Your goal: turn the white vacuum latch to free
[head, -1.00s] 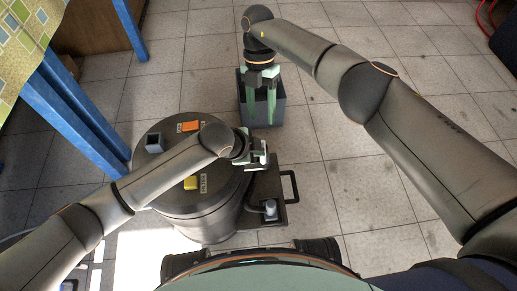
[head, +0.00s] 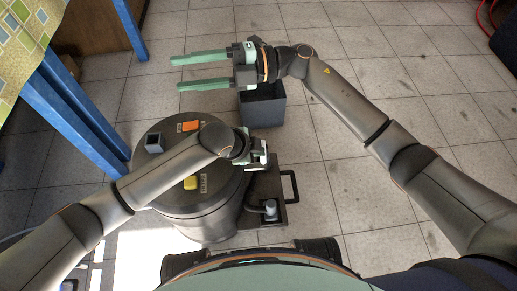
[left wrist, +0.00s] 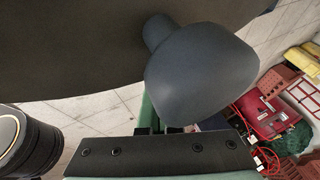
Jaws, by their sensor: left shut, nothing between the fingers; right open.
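I cannot clearly make out a white latch. A pale grey knob (head: 270,208) stands on a dark bracket (head: 262,188) beside the dark round drum (head: 205,205). My left gripper (head: 264,160) is shut and empty at the drum's right edge, above the bracket. In the left wrist view a large blue-grey knob on a short stem (left wrist: 203,75) hides much of the green fingers; I cannot tell whether they touch it. My right gripper (head: 175,73) is wide open and empty, its fingers pointing left beyond the drum.
The drum top carries an orange block (head: 191,126), a yellow block (head: 191,183) and a dark cube-shaped cup (head: 154,143). A dark bin (head: 262,106) stands behind on the tiles. A blue-legged table (head: 75,120) is at left.

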